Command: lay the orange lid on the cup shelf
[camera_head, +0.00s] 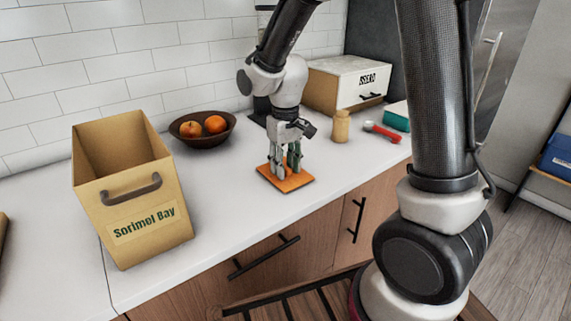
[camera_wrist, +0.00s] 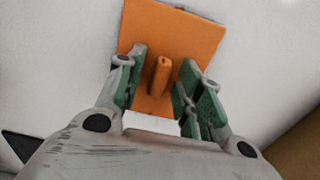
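The orange lid (camera_head: 285,179) is a flat square plate lying on the white counter. In the wrist view the lid (camera_wrist: 168,28) shows a raised orange handle (camera_wrist: 162,74) at its middle. My gripper (camera_head: 287,169) points down over the lid, low and close to it. In the wrist view my gripper (camera_wrist: 158,88) has its green-padded fingers apart, one on each side of the handle, with gaps between the pads and the handle. No cup shelf can be made out for certain in either view.
A tan box marked "Sorimel Bay" (camera_head: 140,215) stands left. A dark bowl (camera_head: 190,138) of orange fruit is behind. A bread box (camera_head: 350,82), a tan jar (camera_head: 341,127), a red-handled utensil (camera_head: 381,131) and a teal box (camera_head: 397,116) are right. Drawer handles line the counter front.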

